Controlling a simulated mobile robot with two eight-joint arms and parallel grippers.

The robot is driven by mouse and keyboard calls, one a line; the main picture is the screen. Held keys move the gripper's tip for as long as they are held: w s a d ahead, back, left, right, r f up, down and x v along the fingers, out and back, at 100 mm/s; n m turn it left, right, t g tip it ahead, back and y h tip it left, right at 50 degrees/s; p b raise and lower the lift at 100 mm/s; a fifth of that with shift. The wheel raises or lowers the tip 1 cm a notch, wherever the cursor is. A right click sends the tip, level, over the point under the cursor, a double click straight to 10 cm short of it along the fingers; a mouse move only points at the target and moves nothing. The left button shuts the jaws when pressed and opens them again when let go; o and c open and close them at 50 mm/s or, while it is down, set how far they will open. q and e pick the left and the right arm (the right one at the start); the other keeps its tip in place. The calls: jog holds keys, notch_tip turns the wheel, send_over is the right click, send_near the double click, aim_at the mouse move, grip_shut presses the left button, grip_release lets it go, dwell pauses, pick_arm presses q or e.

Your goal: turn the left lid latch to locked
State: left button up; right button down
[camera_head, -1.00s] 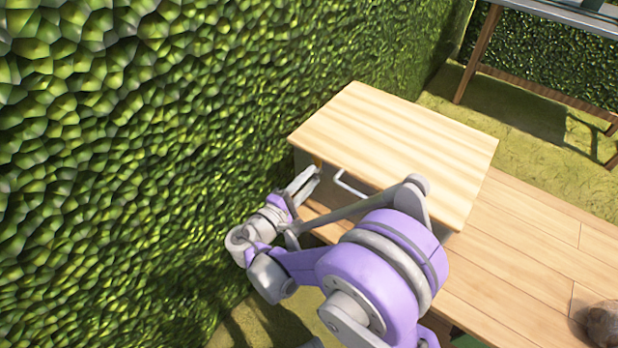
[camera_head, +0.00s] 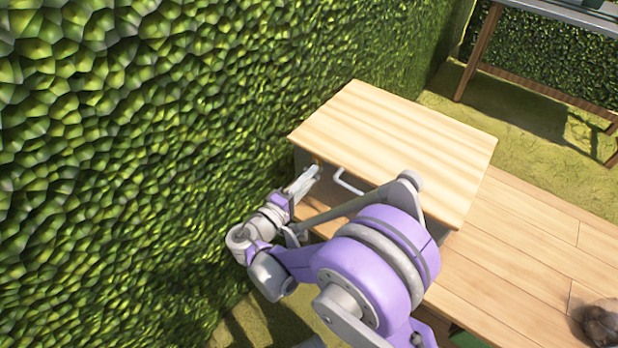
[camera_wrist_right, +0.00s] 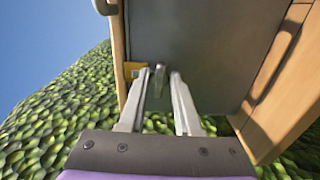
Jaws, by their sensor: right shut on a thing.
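A wooden box with a pale wood lid (camera_head: 400,145) stands on a plank top in the head view. The left lid latch (camera_wrist_right: 160,82) is a small grey lever on the box's grey front panel, near a brass-yellow plate (camera_wrist_right: 132,70) in the right wrist view. My right gripper (camera_head: 316,170) reaches the box's front left corner. In the right wrist view its two fingers (camera_wrist_right: 161,80) stand either side of the latch lever and are shut on it. The fingers hide part of the lever. The lever's exact turn angle is hard to tell. My left gripper is out of view.
A pale bar handle (camera_head: 347,182) sits on the box front just right of my right gripper. A green hedge (camera_head: 150,130) rises close on the left. The planks (camera_head: 530,235) right of the box are mostly clear, with a brownish object (camera_head: 602,322) at lower right.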

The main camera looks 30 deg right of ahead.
jog(key=c, duration=0.6)
grip_release()
jog(key=p+v, duration=0.1)
jog(key=v, duration=1)
jog(key=shift+d, duration=0.1)
